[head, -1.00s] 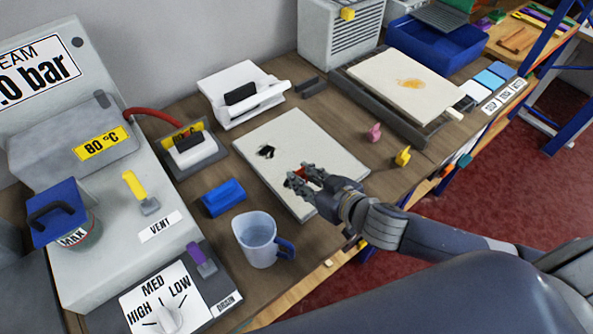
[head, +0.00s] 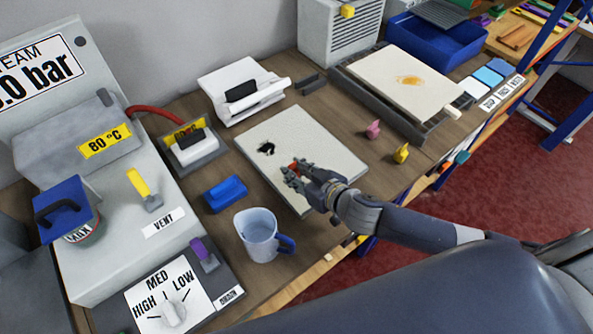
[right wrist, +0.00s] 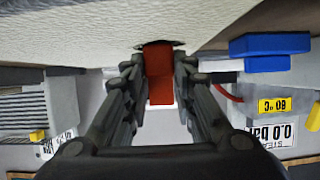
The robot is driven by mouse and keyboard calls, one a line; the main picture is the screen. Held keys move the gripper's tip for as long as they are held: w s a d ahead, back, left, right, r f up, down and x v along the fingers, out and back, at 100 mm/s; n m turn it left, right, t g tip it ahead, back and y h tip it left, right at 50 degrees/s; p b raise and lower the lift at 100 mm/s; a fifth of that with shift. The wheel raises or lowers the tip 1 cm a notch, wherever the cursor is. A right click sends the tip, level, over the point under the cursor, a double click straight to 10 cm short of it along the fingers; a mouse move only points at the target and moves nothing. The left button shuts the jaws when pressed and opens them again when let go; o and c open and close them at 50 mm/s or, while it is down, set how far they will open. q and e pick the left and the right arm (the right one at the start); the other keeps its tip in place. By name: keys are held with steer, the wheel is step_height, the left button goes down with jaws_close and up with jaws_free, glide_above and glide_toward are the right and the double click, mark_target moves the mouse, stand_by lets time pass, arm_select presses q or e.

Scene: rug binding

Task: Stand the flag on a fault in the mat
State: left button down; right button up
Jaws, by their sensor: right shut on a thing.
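The pale mat (head: 320,150) lies flat on the bench, with a dark, ragged fault (head: 266,149) in its left part. My right gripper (head: 293,174) is over the mat, right of and nearer than that fault. It is shut on a red flag (head: 294,165), mostly hidden by the fingers in the head view. In the right wrist view the red flag (right wrist: 159,75) shows between the fingers (right wrist: 158,78), its end close to the mat (right wrist: 80,25) at a dark spot (right wrist: 175,44). I cannot tell whether it touches. My left gripper is not in view.
A blue block (head: 226,193) and a jug (head: 258,236) stand left of the mat. A pink piece (head: 373,130) and a yellow piece (head: 401,153) stand to its right. A white holder (head: 243,95) is behind.

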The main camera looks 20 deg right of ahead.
steer(key=o, duration=1)
steer(key=shift+f, duration=0.1)
steer(key=shift+o, duration=0.2)
steer(key=b+v, duration=0.2)
steer(key=v, duration=1)
